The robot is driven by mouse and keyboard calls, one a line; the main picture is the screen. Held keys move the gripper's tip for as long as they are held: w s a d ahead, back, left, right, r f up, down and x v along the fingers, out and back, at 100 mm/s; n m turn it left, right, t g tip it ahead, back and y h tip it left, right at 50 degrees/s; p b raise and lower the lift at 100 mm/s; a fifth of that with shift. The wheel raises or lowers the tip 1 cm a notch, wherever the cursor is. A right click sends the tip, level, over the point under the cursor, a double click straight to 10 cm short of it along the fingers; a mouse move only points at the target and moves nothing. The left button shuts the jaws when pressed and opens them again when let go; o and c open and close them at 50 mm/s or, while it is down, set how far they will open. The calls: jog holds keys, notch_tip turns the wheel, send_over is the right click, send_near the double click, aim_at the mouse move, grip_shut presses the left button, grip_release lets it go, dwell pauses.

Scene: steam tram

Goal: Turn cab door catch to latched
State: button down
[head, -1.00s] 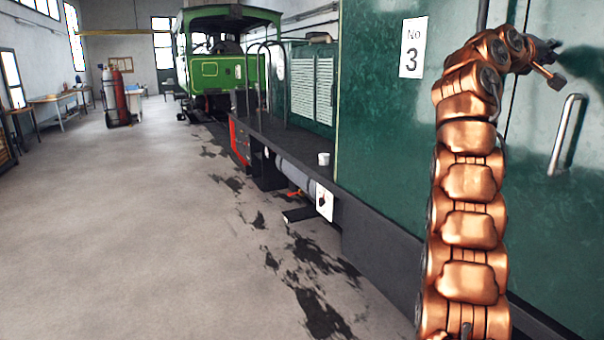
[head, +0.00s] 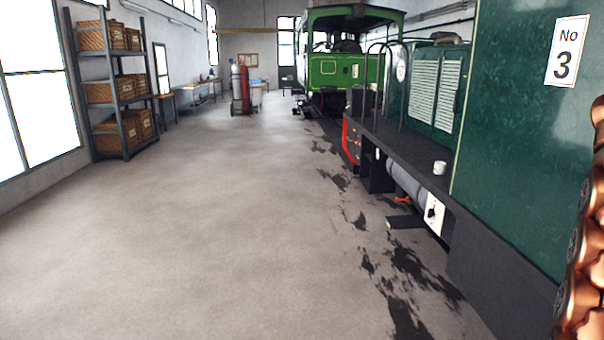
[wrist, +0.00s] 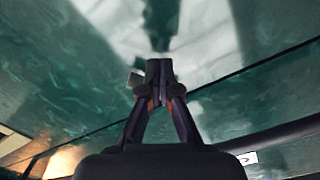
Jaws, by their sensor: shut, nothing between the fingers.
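My gripper (wrist: 158,72) shows in the wrist view with its dark fingertips together and nothing between them. It points at a glossy green panel (wrist: 75,100) of the engine's cab; I cannot tell whether it touches it. A small pale piece (wrist: 134,80) shows just left of the fingertips, and I cannot make out whether it is the catch. I cannot identify the cab door catch in either current view. In the head view the green cab side (head: 510,140) is at right, and only a strip of my copper arm shows at the right edge.
A number 3 plate (head: 566,52) is on the cab side. A black running board (head: 410,155) carries a white cup (head: 440,167). Below is a white plate with a dark knob (head: 434,214). Shelves (head: 123,88) stand at left. The floor (head: 200,230) between is clear.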

jog(key=shift+w+f, duration=0.1)
jog(key=shift+f, duration=0.15)
jog(key=a+b, duration=0.1)
jog(key=a, duration=0.1)
jog(key=a+b, duration=0.1)
jog(key=a, duration=0.1)
jog(key=s+a+b, duration=0.1)
jog(key=a, duration=0.1)
jog(key=shift+f+b, duration=0.1)
jog(key=shift+b, duration=0.3)
